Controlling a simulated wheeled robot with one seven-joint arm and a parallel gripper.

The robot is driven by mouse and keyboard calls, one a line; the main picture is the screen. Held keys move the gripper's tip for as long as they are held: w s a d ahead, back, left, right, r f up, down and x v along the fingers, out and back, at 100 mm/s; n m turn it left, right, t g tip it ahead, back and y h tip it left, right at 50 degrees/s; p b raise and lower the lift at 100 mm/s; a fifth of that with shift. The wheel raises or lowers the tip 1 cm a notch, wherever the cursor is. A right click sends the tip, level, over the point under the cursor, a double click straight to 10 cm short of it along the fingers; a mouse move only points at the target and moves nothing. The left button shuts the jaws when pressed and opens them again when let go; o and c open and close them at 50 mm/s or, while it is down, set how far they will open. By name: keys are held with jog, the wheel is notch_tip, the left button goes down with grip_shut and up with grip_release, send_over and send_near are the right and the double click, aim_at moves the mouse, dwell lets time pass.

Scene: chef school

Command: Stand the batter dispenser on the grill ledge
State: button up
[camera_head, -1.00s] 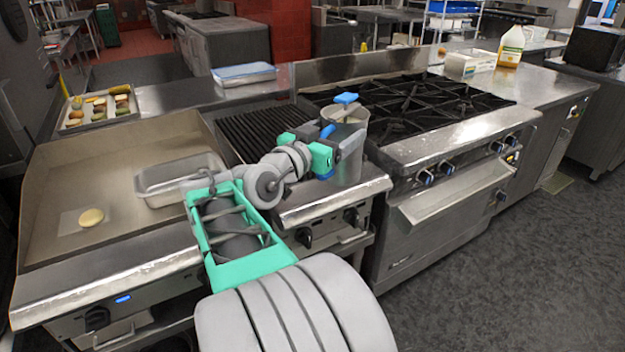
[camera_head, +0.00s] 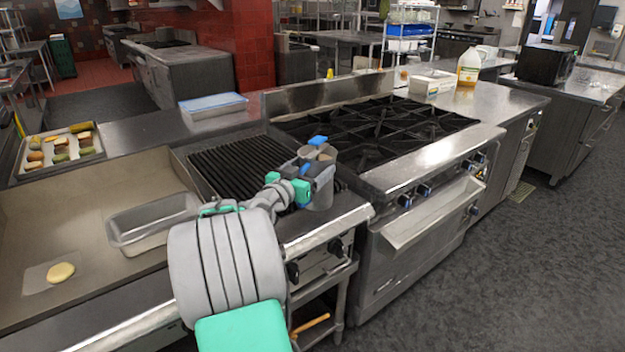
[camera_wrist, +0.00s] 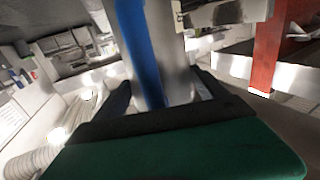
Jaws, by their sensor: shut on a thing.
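The batter dispenser (camera_head: 321,190) is a grey metal vessel with blue parts on top. It is upright at the front right of the dark grill grate, by the steel grill ledge (camera_head: 335,227). I cannot tell whether its base touches the ledge. My gripper (camera_head: 303,184) is shut on the dispenser from its left side. In the wrist view, the blue handle (camera_wrist: 139,45) and pale metal stand between the two dark fingers of my gripper (camera_wrist: 165,100). My arm hides part of the grill front.
A griddle with a steel pan (camera_head: 150,222) and a pale round item (camera_head: 60,272) lies left. A burner range (camera_head: 385,130) stands right of the grill. A food tray (camera_head: 60,152) and a blue-lidded container (camera_head: 212,105) sit behind.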

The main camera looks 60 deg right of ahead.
jog(key=shift+w+d+f, duration=0.15)
jog(key=shift+d+f, duration=0.35)
jog(key=shift+d, duration=0.15)
jog(key=shift+d+f, duration=0.15)
jog(key=shift+f, duration=1.6)
jog(key=shift+f, duration=0.15)
jog(key=o, duration=2)
jog(key=shift+f, duration=0.1)
jog(key=a, duration=0.4)
jog(key=a+b, duration=0.1)
jog(key=a, duration=0.3)
jog(key=w+a+b, duration=0.1)
jog(key=a, duration=0.3)
